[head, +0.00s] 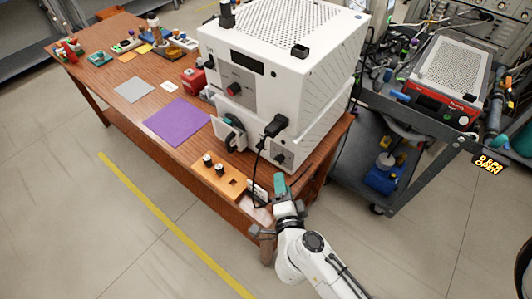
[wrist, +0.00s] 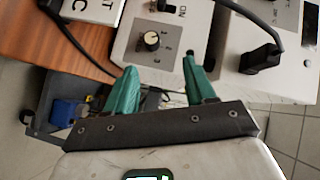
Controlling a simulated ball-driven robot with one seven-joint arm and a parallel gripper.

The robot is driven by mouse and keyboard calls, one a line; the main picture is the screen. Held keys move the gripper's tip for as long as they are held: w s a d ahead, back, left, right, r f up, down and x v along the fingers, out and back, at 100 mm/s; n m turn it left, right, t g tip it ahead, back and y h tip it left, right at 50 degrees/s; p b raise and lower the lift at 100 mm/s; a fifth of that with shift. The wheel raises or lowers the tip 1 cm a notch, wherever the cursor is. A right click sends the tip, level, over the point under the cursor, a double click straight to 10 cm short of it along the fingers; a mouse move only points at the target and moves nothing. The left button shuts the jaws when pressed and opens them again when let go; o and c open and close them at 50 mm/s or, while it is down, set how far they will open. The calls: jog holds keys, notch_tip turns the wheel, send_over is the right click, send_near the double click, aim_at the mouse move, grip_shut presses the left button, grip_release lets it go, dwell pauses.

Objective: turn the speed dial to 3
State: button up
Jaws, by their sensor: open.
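A small dial (wrist: 152,40) with a black knob and light cap sits on a grey panel (wrist: 168,28) of the white machine in the wrist view. Marks surround the knob, but I cannot read its setting. In the head view this looks like the small dial (head: 281,157) low on the white machine (head: 290,60). My gripper (wrist: 160,68) has two teal fingers, apart and empty, with the dial ahead between their tips and not touched. In the head view my gripper (head: 280,182) is beside the table's right corner, below that panel.
A black plug (wrist: 262,58) with a cable is right of the dial. An orange block (head: 220,178) with black knobs is on the wooden table (head: 130,88), left of my gripper. A purple mat (head: 177,121) lies farther left. A grey cart (head: 400,140) stands at right.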

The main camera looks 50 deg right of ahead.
aim_at(278, 163)
jog(key=shift+m+g, duration=0.4)
jog(key=shift+m, duration=0.2)
jog(key=x, duration=0.6)
jog(key=f+x, duration=0.1)
jog(key=x, duration=0.3)
jog(key=shift+w+a+p, duration=0.15)
jog(key=shift+a+p, duration=0.15)
jog(key=shift+p, duration=0.05)
jog(key=shift+c, duration=0.3)
grip_shut()
